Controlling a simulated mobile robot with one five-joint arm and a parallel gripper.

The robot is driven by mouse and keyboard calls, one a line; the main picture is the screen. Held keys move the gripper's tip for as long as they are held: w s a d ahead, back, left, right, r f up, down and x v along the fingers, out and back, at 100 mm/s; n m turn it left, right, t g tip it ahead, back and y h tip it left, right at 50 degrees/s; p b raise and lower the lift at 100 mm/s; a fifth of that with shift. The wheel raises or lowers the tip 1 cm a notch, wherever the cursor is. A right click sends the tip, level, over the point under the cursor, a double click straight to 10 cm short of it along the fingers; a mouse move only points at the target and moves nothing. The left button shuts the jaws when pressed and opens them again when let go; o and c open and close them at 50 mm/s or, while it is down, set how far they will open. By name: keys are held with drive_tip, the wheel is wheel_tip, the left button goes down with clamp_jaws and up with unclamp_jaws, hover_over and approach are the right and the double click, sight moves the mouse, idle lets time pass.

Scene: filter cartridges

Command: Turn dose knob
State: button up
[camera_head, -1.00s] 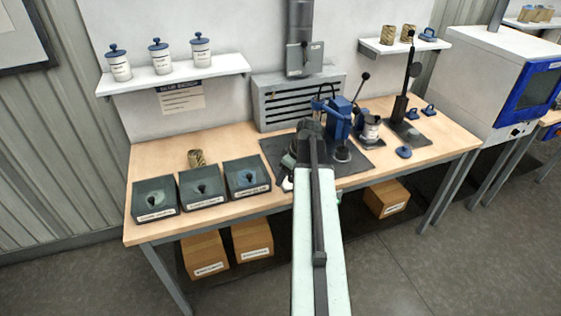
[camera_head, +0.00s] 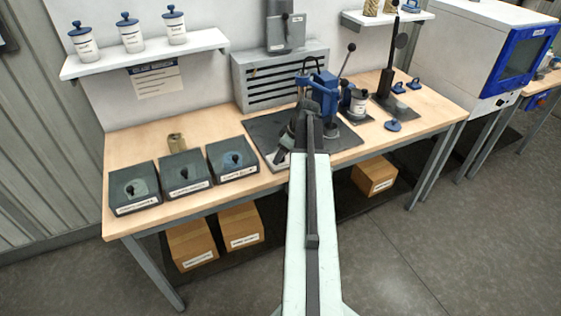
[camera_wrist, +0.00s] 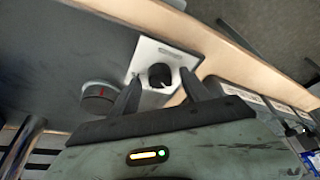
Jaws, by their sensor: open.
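A round black knob (camera_wrist: 159,76) sits on a small white plate (camera_wrist: 150,53) in the wrist view. My gripper (camera_wrist: 161,75) is open, with one dark finger on each side of the knob. Whether the fingers touch it I cannot tell. A grey round dial (camera_wrist: 97,92) with a red mark lies left of the plate. In the head view my arm hides most of this spot at the front left of the dark mat (camera_head: 262,131), and the knob cannot be made out.
Several dark boxes with holes, one at the right end (camera_head: 233,160), line the bench's left front. The bench's right front (camera_head: 430,115) is clear.

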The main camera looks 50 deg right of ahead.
drive_tip(key=c, duration=1.2)
drive_tip(key=shift+a, duration=0.15)
